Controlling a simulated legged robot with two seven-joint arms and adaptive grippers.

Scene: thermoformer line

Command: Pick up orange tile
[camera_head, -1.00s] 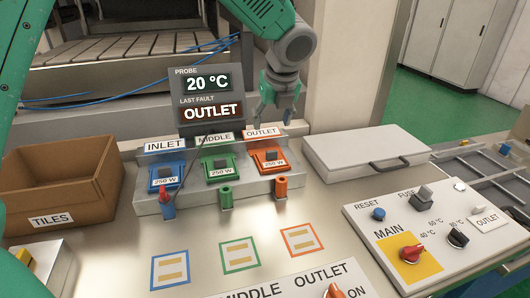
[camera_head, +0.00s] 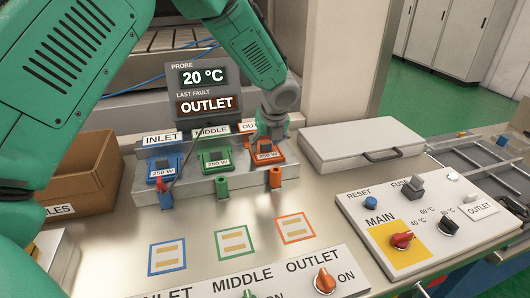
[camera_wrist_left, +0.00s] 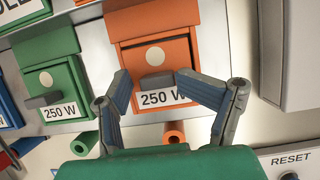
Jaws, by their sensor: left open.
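The orange tile (camera_head: 278,154) sits in the OUTLET slot, at the right end of the grey holder. It carries a grey grip block and a "250 W" label. In the left wrist view the orange tile (camera_wrist_left: 178,50) fills the upper middle, with its grip block (camera_wrist_left: 157,83) facing me. My left gripper (camera_head: 267,143) is over the tile, partly covering it and the OUTLET sign. In the wrist view the left gripper (camera_wrist_left: 153,82) is open, one fingertip on each side of the grip block, with small gaps. My right gripper is not in view.
The green tile (camera_head: 214,160) and blue tile (camera_head: 164,168) sit left in the same holder (camera_head: 205,187). The probe display (camera_head: 208,92) is behind, a grey lidded box (camera_head: 362,143) right, a TILES carton (camera_head: 95,175) left.

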